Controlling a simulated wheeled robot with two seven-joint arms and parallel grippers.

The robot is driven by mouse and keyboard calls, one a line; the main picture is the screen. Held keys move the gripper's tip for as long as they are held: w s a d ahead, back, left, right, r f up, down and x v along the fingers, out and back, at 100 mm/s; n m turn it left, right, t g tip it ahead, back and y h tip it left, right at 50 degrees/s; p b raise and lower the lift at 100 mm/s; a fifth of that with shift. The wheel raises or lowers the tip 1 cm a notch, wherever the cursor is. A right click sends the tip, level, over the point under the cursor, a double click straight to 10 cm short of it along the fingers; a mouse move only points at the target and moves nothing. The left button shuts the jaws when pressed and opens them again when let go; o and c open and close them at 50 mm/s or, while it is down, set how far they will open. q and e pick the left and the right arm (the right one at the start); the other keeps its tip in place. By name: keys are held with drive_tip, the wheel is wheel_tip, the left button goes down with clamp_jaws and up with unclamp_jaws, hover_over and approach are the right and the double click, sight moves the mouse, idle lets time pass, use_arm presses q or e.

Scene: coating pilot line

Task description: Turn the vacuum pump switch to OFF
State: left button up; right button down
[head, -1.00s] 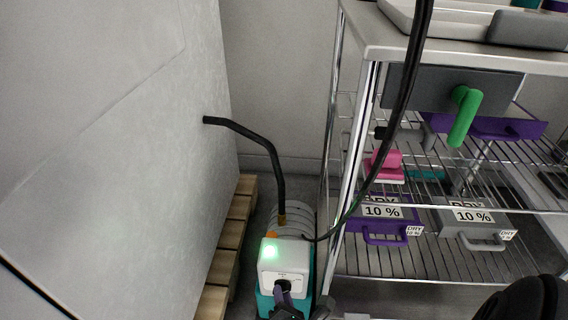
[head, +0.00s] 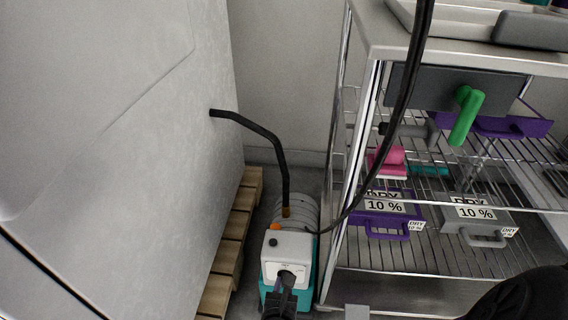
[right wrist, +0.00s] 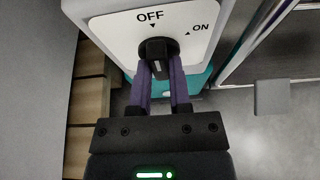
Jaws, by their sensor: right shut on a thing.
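The vacuum pump (head: 287,258) stands on the floor between the large grey cabinet and the wire rack, with a white switch box on a teal body. Its black switch knob (right wrist: 157,47) is on the white face with OFF and ON marks. In the right wrist view the knob stands upright, in line with the OFF mark. My right gripper (right wrist: 161,72) has its purple fingers closed on either side of the knob; it also shows in the head view (head: 286,285). My left gripper is out of view.
A wire rack (head: 430,258) stands close on the right, with DRY 10 % bins and a green-handled item. A wooden pallet (head: 233,243) and the large grey cabinet (head: 110,150) are on the left. Black hoses run to the pump and past the rack.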

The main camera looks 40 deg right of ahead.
idle(0.6)
drive_tip(key=c, duration=0.6)
unclamp_jaws()
drive_tip(key=shift+o, duration=0.2)
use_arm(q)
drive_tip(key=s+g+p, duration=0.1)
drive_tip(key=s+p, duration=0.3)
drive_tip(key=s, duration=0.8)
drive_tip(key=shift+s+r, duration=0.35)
use_arm(e)
drive_tip(key=v, duration=1)
